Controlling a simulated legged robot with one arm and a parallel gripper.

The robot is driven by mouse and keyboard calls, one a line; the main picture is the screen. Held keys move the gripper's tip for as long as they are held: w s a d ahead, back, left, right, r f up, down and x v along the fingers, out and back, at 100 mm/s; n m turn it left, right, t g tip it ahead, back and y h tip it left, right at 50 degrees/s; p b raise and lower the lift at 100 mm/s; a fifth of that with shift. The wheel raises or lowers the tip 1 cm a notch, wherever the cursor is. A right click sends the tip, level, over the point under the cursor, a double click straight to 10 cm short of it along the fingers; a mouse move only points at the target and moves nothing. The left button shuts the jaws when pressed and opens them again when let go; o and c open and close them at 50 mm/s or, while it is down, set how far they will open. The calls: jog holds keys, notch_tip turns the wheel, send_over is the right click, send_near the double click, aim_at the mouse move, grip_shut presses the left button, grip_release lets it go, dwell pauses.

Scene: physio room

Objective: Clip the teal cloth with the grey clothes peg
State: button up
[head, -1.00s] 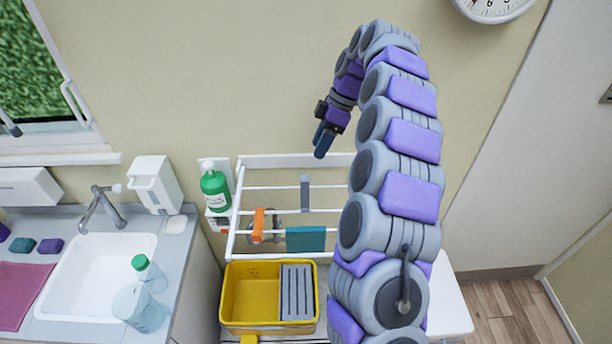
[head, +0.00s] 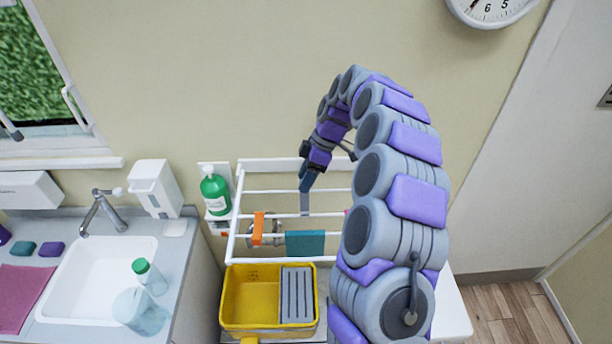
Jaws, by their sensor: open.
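The teal cloth (head: 305,243) hangs over a lower bar of the white drying rack (head: 240,205) on the wall. The grey clothes peg (head: 304,204) is upright on a bar above the cloth, and its upper part is covered by my gripper. My gripper (head: 305,186) is open, its fingers pointing down at the top of the grey peg. I cannot tell whether the fingers touch the peg or stand around it.
An orange peg (head: 258,228) is on the rack left of the cloth. A green bottle (head: 215,191) stands left of the rack. A yellow tub (head: 247,296) with a grey ribbed part is below. My arm hides the rack's right side.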

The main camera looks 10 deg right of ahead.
jog(key=shift+r, duration=0.1)
grip_shut()
dwell(0.3)
